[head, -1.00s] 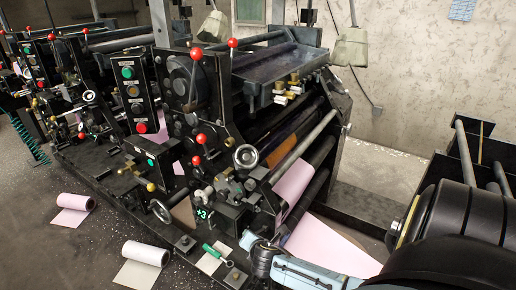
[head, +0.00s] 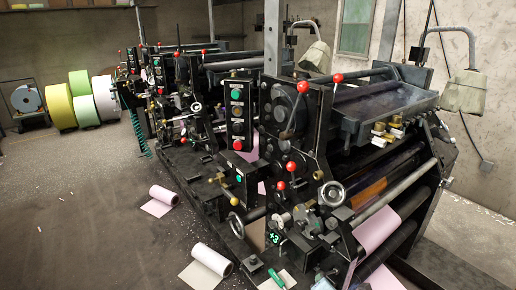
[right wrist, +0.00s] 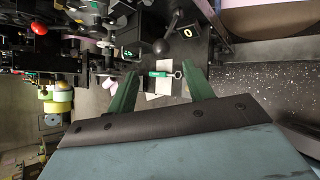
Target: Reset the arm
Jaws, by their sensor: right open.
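My right gripper (right wrist: 162,92) shows in the right wrist view with its two green fingers spread apart and nothing between them. Beyond its fingertips, a green-handled tool (right wrist: 160,74) lies on a pale sheet, some distance away. In the head view the green-handled tool (head: 277,278) lies at the bottom by the base of the black printing machine (head: 300,130). My arms are almost wholly out of the head view; only a small piece shows at the bottom edge. My left gripper is not in view.
A pink roll (head: 163,195) and a white roll (head: 212,259) lie partly unrolled on the floor left of the machine. Yellow (head: 58,106), green (head: 83,98) and white (head: 105,97) large rolls stand at the back left. The floor at left is mostly clear.

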